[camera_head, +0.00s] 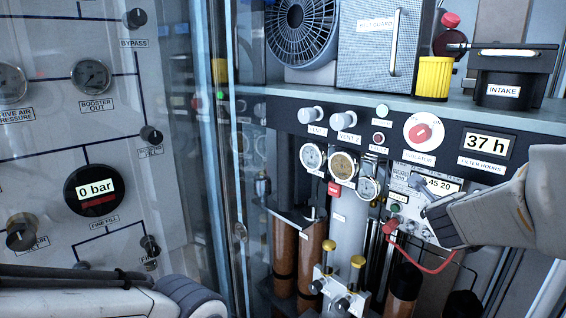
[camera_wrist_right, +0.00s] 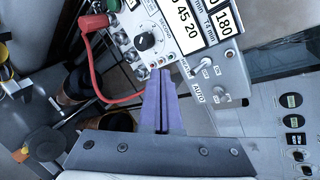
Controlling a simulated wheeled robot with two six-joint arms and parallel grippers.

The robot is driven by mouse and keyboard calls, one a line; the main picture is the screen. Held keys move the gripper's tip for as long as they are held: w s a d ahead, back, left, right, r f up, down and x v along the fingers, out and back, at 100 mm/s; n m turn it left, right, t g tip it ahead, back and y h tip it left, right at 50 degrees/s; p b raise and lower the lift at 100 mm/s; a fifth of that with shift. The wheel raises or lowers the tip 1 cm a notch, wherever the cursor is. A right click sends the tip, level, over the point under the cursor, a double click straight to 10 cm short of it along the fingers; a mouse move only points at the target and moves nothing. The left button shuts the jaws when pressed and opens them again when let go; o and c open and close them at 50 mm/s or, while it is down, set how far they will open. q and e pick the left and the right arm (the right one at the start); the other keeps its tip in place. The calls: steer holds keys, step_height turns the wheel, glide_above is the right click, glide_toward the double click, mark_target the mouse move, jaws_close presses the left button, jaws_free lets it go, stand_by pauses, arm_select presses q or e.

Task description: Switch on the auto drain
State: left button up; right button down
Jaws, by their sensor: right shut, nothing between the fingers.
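The small control box (camera_wrist_right: 165,35) in the right wrist view carries a number display, a black knob (camera_wrist_right: 145,41) and small switches. A switch (camera_wrist_right: 217,97) sits beside the AUTO label (camera_wrist_right: 198,92), and another silver toggle (camera_wrist_right: 207,63) sits just above it. The exact toggle positions are too small to tell. My right gripper (camera_wrist_right: 162,76) is shut and empty, its purple fingertips at the box's lower edge, left of the AUTO switch. In the head view my right gripper (camera_head: 418,186) partly covers the same box (camera_head: 400,172).
A red hose (camera_head: 425,270) loops below the box from a red plug. Gauges (camera_head: 343,165), the red isolator knob (camera_head: 422,133) and a filter hours display (camera_head: 487,143) surround it. Brass-topped valves (camera_head: 357,262) stand below left. A gauge panel (camera_head: 60,150) fills the left.

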steer(key=s+a+f+n+g+y+p, duration=0.15)
steer(key=a+n+y, duration=0.25)
steer(key=a+n, duration=0.45)
steer(key=s+a+f+n+y+b, duration=0.1)
steer(key=a+f+n+y, duration=0.3)
steer(key=a, duration=0.7)
steer(key=s+a+n+y+p, duration=0.1)
steer(key=a+n+y, duration=0.2)
steer(key=a+n, duration=0.6)
steer(key=s+a+f+n+g, duration=0.3)
steer(key=s+a+n+g, duration=0.2)
steer(key=s+a+n, duration=0.4)
steer(key=s+d+f+n+g+h, duration=0.1)
steer(key=s+n, duration=0.4)
steer(key=s, duration=0.1)
steer(key=s+d+f+n+g+h+p, duration=0.1)
steer(key=s+n+g, duration=0.1)
steer(key=s+n, duration=0.3)
steer(key=shift+s+d+f+n, duration=0.2)
steer(key=shift+s+f+n, duration=0.15)
steer(key=shift+s, duration=0.8)
steer(key=shift+g, duration=0.25)
